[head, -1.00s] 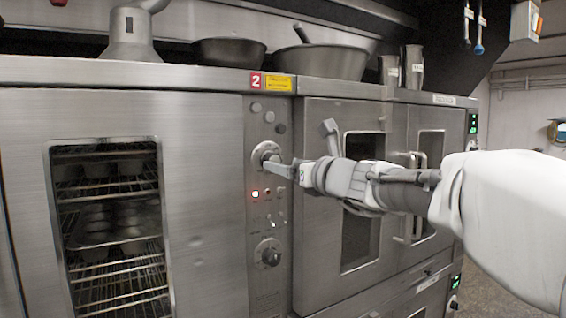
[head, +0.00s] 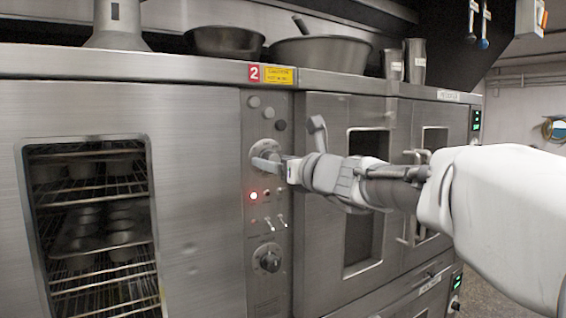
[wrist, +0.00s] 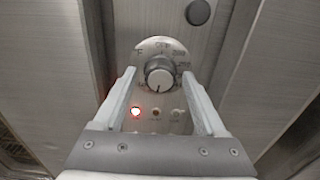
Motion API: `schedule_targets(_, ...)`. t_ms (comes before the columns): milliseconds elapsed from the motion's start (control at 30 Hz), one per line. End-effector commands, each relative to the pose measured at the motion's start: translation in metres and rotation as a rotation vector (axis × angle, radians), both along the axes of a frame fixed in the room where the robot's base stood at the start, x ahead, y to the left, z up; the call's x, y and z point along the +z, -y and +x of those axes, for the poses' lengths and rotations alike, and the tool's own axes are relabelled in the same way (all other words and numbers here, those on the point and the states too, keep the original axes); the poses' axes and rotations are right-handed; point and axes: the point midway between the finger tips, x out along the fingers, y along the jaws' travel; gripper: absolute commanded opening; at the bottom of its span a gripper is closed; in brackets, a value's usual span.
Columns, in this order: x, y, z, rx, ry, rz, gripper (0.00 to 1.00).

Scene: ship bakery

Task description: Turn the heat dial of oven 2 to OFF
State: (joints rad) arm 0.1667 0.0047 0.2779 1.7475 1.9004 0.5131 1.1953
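The panel marked 2 (head: 255,73) has an upper dial (head: 266,146) and a lower dial (head: 268,259); which one is for heat is not readable. The upper dial has a round marked plate and, in the wrist view, a silver knob (wrist: 159,76) with a dark pointer mark towards the bottom. The lettering is too small to read surely. My gripper (head: 266,162) is in front of the upper dial, and partly hides it in the head view. In the wrist view my gripper (wrist: 158,80) is open, one finger on each side of the knob, with visible gaps.
A lit red lamp (head: 253,196) and small switches (head: 268,222) sit below the upper dial. Round buttons (head: 268,114) sit above it. An oven door with a window (head: 90,220) stands to the left, another door (head: 325,230) to the right.

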Motion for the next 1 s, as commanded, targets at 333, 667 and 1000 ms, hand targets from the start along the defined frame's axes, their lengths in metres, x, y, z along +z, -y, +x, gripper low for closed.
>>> schedule_targets(333, 0.0001, 0.0, 0.0, 0.0, 0.0, 0.0, 0.08)
schedule_targets(667, -0.0008, 0.0, 0.0, 0.0, 0.013, -0.017, 0.0)
schedule_targets(1000, -0.0035, -0.0001, 0.0001, 0.0, 0.115, -0.167, 0.0)
